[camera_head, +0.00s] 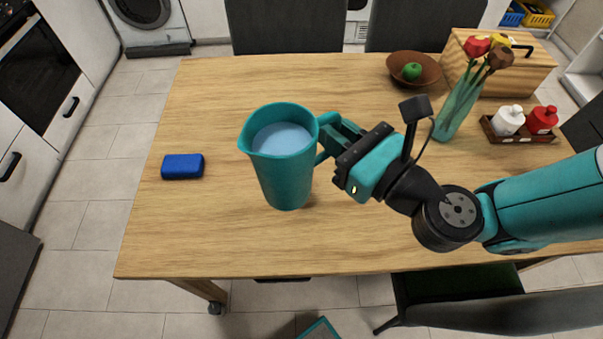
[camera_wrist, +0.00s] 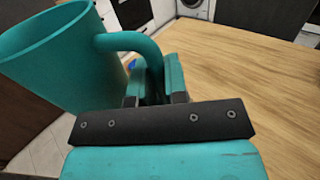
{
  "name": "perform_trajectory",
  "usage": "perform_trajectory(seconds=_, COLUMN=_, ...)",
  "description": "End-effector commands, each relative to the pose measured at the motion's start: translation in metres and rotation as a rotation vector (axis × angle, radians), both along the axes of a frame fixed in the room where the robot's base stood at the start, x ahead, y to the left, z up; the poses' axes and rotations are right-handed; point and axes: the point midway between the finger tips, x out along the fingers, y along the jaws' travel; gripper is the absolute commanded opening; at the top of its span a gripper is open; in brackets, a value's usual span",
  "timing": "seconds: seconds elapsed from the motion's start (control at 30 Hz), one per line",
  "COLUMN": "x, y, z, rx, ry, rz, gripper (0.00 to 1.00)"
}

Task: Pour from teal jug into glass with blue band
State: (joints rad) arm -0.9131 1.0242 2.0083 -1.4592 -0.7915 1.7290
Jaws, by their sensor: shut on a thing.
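The teal jug (camera_head: 286,178) is in the middle of the head view, over the wooden table, with pale bluish liquid (camera_head: 281,139) inside. It looks close to upright; I cannot tell for sure whether its base touches the table. My gripper (camera_head: 327,137) is to its right and shut on its handle. In the wrist view the jug (camera_wrist: 62,62) is at the upper left, and its handle runs between the fingers of my gripper (camera_wrist: 155,85). No glass with a blue band shows in either view; the jug and my arm hide part of the table.
A blue sponge-like block (camera_head: 182,167) lies at the left of the table (camera_head: 230,240). At the right are a brown bowl (camera_head: 399,70) with a green fruit, a flower vase (camera_head: 457,108), a bread box (camera_head: 505,75) and a bottle caddy (camera_head: 497,137). The front left is clear.

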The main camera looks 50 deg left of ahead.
Motion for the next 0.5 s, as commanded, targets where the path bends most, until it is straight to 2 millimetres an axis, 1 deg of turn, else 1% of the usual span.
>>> perform_trajectory(seconds=0.03, x=0.000, y=0.000, z=-0.019, rx=0.003, ry=0.002, rz=0.001, gripper=0.00)
perform_trajectory(seconds=0.5, x=0.000, y=0.000, z=-0.109, rx=0.003, ry=0.002, rz=0.001, gripper=0.00)
